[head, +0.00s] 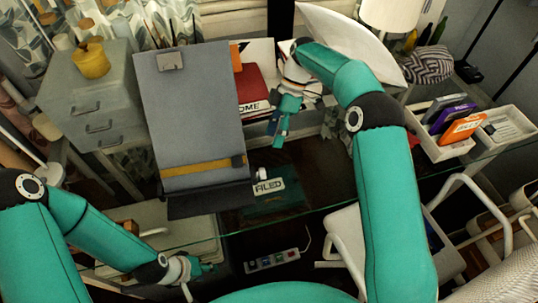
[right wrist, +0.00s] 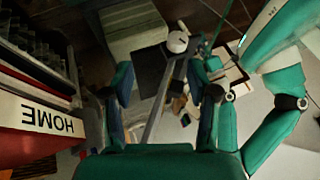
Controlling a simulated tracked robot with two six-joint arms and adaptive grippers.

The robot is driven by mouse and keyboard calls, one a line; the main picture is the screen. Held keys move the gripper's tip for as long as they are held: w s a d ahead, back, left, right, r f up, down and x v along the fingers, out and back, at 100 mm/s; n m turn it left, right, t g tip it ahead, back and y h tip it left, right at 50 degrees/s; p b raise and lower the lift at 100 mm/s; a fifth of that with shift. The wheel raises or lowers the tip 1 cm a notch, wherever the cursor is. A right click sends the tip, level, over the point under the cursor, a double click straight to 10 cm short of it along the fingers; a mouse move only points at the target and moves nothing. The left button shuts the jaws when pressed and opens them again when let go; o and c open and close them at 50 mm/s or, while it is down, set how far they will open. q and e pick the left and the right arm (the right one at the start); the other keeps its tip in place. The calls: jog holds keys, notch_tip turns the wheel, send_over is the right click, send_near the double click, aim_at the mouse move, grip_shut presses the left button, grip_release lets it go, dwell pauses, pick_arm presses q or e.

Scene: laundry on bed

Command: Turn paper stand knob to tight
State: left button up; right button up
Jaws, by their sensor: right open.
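The paper stand (head: 195,105) is a tilted grey board with a metal clip at its top and a yellow strap near its bottom. A small pale knob (head: 262,172) shows beside its lower right end. A round whitish knob-like end (right wrist: 177,42) appears in the right wrist view, beyond the fingertips and roughly between them. My right gripper (head: 279,138) is open and empty, above and slightly right of the knob, apart from it. Its two fingers (right wrist: 164,85) stand wide apart. My left gripper (head: 200,268) is low at the left, below the stand; its jaws are unclear.
A red book box marked HOME (head: 252,95) stands right of the stand, close to my right gripper. A dark green box (head: 272,195) lies below the knob. A grey drawer unit (head: 95,110) is at left. A tray (head: 440,145) holds coloured cases at right.

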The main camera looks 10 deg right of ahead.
jog(key=r, duration=0.1)
jog(key=t, duration=0.2)
send_near(261, 174)
jog(key=shift+n, duration=0.3)
jog(key=x, duration=0.3)
jog(key=p+x, duration=0.1)
jog(key=x, duration=0.2)
jog(key=w+d+p+x, duration=0.1)
jog(key=x, duration=0.2)
jog(key=shift+f, duration=0.55)
grip_shut()
